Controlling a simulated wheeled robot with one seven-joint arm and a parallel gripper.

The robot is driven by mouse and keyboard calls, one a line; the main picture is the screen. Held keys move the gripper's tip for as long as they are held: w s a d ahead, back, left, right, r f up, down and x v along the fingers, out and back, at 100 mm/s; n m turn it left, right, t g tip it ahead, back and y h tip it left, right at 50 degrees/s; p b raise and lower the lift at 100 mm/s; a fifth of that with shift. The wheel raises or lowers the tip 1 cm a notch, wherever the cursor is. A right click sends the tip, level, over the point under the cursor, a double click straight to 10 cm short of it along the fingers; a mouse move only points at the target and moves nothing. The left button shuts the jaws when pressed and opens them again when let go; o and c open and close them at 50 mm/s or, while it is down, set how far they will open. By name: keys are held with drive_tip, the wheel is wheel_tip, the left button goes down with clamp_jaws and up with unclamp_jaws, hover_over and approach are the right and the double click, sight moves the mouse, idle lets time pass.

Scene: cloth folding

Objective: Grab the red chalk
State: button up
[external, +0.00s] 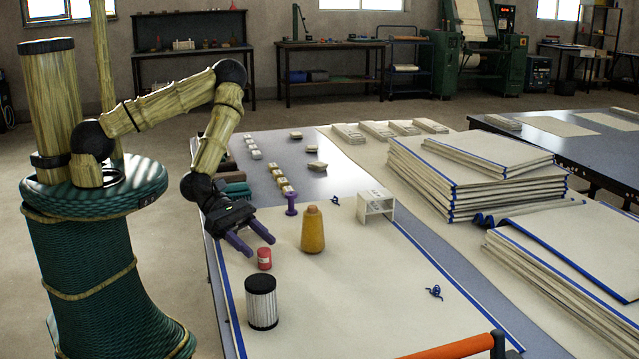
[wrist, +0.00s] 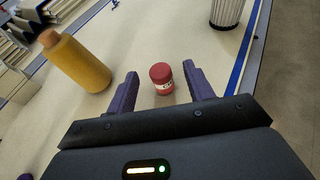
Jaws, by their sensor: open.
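The red chalk (external: 264,258) is a short red cylinder with a pale label, standing upright on the cream cloth (external: 330,300) near the table's left edge. In the wrist view the red chalk (wrist: 162,77) shows between and just beyond my two purple fingers. My gripper (external: 256,243) is open and empty, with its fingers pointing toward the chalk. The fingertips also show in the wrist view (wrist: 161,76), one on each side of the chalk.
A yellow cone (external: 313,230) stands to the right of the chalk. A black-and-white ribbed cylinder (external: 261,302) stands in front of it. A purple spool (external: 291,201) and a small white stand (external: 376,204) are farther back. Folded cloth stacks (external: 470,180) lie at the right. The cloth's front middle is mostly clear.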

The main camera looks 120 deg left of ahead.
sight(269, 257)
drive_tip(key=x, duration=0.5)
drive_tip(key=shift+f, duration=0.3)
drive_tip(key=c, duration=1.1)
